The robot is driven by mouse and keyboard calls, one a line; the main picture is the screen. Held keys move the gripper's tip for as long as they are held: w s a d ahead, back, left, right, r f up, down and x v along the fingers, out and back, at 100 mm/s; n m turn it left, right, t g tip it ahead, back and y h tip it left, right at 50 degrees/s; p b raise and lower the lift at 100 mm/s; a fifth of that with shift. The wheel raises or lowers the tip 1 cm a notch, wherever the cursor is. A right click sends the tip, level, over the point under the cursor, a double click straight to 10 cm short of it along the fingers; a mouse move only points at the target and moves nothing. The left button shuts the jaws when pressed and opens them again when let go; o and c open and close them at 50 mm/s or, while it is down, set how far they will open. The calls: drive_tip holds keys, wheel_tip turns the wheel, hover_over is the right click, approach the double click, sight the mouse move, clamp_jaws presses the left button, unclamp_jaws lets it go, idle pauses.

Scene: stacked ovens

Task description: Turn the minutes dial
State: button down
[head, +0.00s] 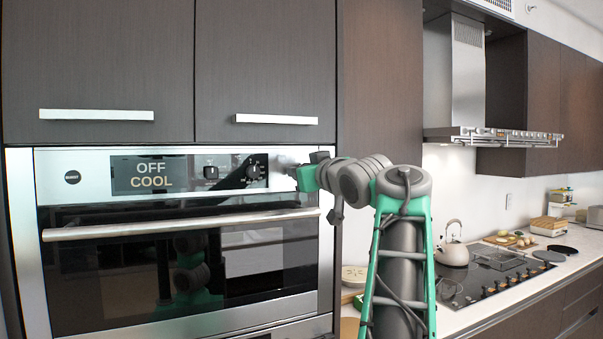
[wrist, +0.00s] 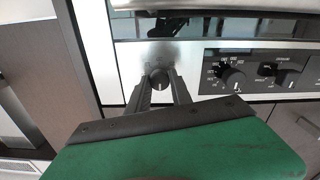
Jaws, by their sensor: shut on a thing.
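The upper oven's control panel (head: 90,180) runs across the head view above the oven door handle. My gripper (head: 286,164) is at its right end. In the wrist view my gripper (wrist: 158,86) has its two fingertips on either side of a dark round dial (wrist: 158,76) and is shut on it. The fingers partly cover this dial, and its label is not legible, so I cannot confirm that it is the minutes dial. In the head view the gripper hides it.
Two other knobs sit on a black strip, a nearer one (wrist: 235,77) and a farther one (wrist: 286,78). The display (head: 152,174) reads OFF COOL. The door handle bar (head: 180,225) runs below the panel. A counter with a kettle (head: 453,247) is at right.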

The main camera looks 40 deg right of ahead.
idle(0.4)
drive_tip(key=c, duration=1.1)
unclamp_jaws()
drive_tip(key=shift+c, duration=0.2)
drive_tip(key=b+v, duration=0.1)
drive_tip(key=v, duration=0.6)
drive_tip(key=shift+s+b, duration=0.35)
drive_tip(key=shift+s, duration=0.05)
drive_tip(key=shift+a, duration=0.15)
